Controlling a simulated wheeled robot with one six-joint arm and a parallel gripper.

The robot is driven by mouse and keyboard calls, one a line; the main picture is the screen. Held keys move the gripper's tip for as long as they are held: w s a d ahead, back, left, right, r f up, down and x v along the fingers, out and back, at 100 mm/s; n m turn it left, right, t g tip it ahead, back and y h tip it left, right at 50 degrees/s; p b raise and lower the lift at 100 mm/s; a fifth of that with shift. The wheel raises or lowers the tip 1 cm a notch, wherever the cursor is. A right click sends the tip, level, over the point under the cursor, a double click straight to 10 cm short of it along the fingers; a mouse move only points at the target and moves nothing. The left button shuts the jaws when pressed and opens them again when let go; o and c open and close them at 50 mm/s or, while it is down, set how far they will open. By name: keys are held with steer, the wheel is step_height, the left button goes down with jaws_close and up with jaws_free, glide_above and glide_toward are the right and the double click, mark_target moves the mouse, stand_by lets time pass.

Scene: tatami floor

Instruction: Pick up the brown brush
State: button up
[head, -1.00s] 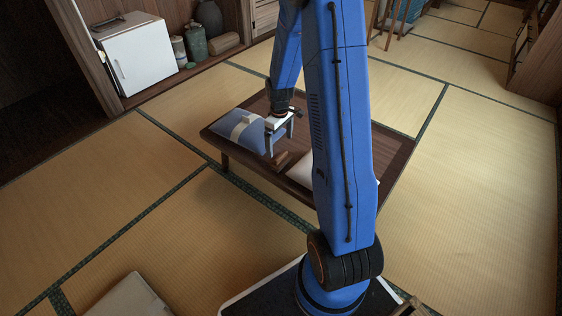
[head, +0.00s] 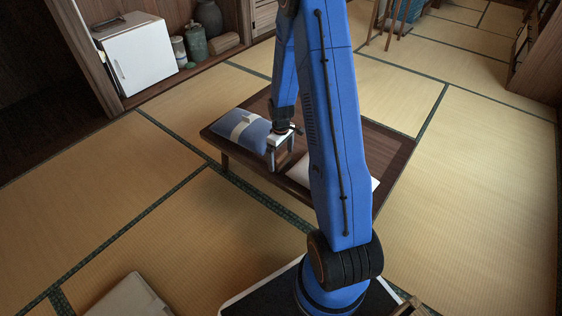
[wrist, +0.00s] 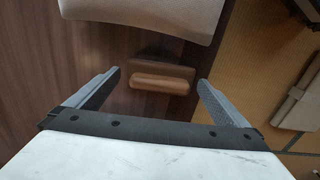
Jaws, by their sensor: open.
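The brown brush (wrist: 162,78) lies on the dark wooden low table (wrist: 85,60), near its edge. In the wrist view it sits crosswise between the tips of my gripper (wrist: 159,80), with a gap on either side. My gripper is open and empty. In the head view my gripper (head: 281,162) is low over the near side of the table (head: 398,152), and I cannot make out the brush clearly there. I cannot tell whether the fingertips reach down to the brush's level.
A blue bundle with a cream band (head: 236,128) lies left of my gripper on the table. A pale cushion (head: 301,168) lies right of it, partly behind my arm. A pale cushion (wrist: 150,12) also shows beyond the brush in the wrist view. Tatami (head: 130,210) surrounds the table.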

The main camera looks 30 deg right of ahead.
mark_target(281, 155)
steer(key=shift+c, duration=0.6)
steer(key=c, duration=0.9)
step_height(281, 155, up, 10)
steer(key=shift+r, duration=0.1)
steer(key=o, duration=0.6)
steer(key=c, duration=0.4)
